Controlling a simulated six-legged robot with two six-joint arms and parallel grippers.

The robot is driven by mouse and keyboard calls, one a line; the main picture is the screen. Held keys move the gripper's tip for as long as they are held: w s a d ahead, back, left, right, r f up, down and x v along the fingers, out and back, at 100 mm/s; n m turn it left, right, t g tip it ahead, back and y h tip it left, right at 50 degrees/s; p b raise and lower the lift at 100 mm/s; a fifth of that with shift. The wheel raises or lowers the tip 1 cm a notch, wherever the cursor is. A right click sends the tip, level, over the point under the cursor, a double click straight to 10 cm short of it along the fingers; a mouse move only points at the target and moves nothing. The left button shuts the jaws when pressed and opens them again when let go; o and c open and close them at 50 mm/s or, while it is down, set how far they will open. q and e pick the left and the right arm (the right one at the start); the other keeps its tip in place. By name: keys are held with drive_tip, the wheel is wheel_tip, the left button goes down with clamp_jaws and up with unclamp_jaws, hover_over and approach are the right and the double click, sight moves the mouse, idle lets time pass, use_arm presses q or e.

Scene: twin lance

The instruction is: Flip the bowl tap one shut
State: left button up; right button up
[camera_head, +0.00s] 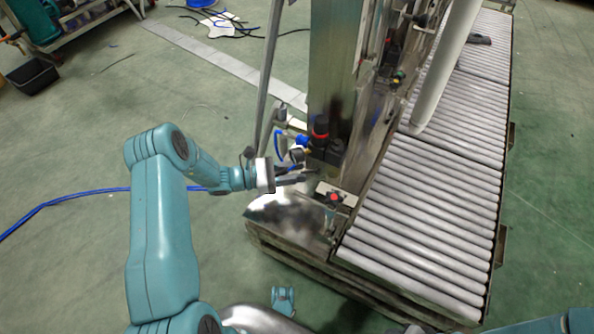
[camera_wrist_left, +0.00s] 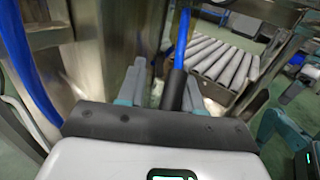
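My left gripper (camera_head: 298,178) reaches in from the left to the base of the steel column, close to the dark fittings there. In the left wrist view its two teal fingers (camera_wrist_left: 163,92) stand apart. A dark rod-like piece (camera_wrist_left: 174,88) with a blue length above it shows between them, nearer the right finger. I cannot tell whether it touches either finger, or whether it is the tap's handle. No part is clearly recognisable as bowl tap one; blue fittings (camera_head: 300,140) and a red-topped fitting (camera_head: 320,128) sit just above the gripper. My right gripper is not in view.
The steel column (camera_head: 333,60) rises beside the gripper. A roller conveyor (camera_head: 425,215) runs along the right. A red button (camera_head: 334,197) sits on a small box on the machine's base. A blue hose (camera_head: 75,197) lies on the floor at left, which is otherwise mostly clear.

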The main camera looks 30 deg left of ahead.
use_arm(q)
drive_tip(key=p+v, duration=0.2)
drive_tip(key=v, duration=1.3)
drive_tip(key=shift+s+a+p, duration=0.2)
drive_tip(key=shift+p, duration=0.2)
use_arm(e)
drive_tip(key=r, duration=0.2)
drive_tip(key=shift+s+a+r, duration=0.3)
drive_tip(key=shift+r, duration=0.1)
